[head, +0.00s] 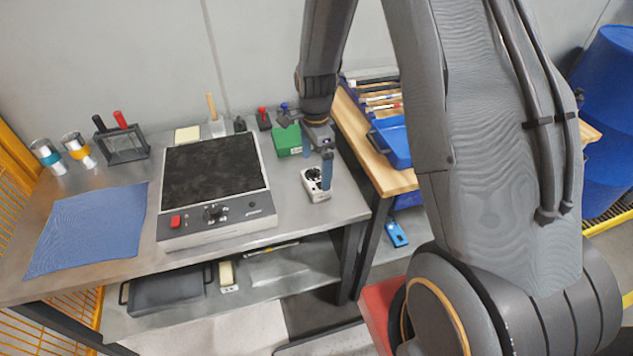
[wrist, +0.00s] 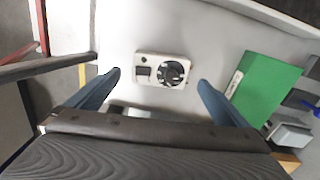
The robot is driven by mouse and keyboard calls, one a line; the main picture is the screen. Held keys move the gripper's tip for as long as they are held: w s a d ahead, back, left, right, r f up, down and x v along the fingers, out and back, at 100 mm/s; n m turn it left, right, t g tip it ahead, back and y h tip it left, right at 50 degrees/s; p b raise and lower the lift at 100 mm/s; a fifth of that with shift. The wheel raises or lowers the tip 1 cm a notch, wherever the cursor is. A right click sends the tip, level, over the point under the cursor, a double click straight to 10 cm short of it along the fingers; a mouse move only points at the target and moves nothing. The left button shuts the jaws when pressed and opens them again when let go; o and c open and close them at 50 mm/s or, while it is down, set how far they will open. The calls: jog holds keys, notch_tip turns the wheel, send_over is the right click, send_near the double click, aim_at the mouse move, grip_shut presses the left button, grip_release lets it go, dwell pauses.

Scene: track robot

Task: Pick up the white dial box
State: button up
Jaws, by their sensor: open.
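The white dial box (head: 317,193) is a small white box with a round black dial. It lies on the grey metal table near its right edge. In the wrist view the white dial box (wrist: 162,69) sits ahead of the fingertips and between their lines, dial to the right. My gripper (head: 317,174) is open above the box, and one finger partly covers it in the head view. In the wrist view my gripper (wrist: 159,78) has its two blue fingers spread wide with nothing between them. I cannot tell the exact height above the box.
A green box (head: 288,140) stands close behind the dial box and also shows at right in the wrist view (wrist: 264,88). A hotplate (head: 214,228) with a black top is to the left. A wooden bench (head: 362,136) with a blue tray (head: 392,148) is to the right.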

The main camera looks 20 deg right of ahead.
aim_at(316, 179)
jog(key=shift+f+p, duration=1.3)
jog(key=shift+f, duration=1.75)
jog(key=c, duration=1.2)
jog(key=shift+r, duration=0.15)
